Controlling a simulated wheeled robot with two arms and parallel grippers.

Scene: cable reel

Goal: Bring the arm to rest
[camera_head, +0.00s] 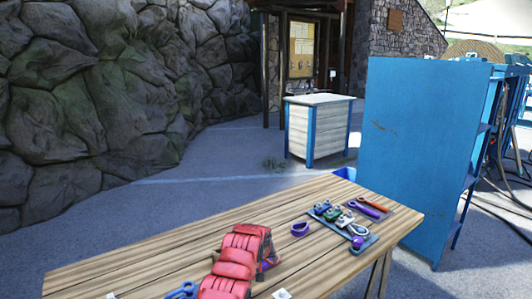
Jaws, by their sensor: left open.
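Only a small pale tip shows at the bottom edge left of centre in the head view, and it looks like part of my left gripper (112,296). The rest of that gripper and its arm are cut off by the frame. It is open, and I see nothing held at the visible tip. It is low over the near left part of the wooden table (170,252), apart from the red padded bag (238,262). My right gripper is not in view. I cannot make out a cable reel.
Blue-handled tool (181,291) lies left of the bag. A purple ring (300,229), a tray of small tools (342,222) and a mat with a screwdriver (374,205) lie right. A blue cabinet (412,150) stands behind.

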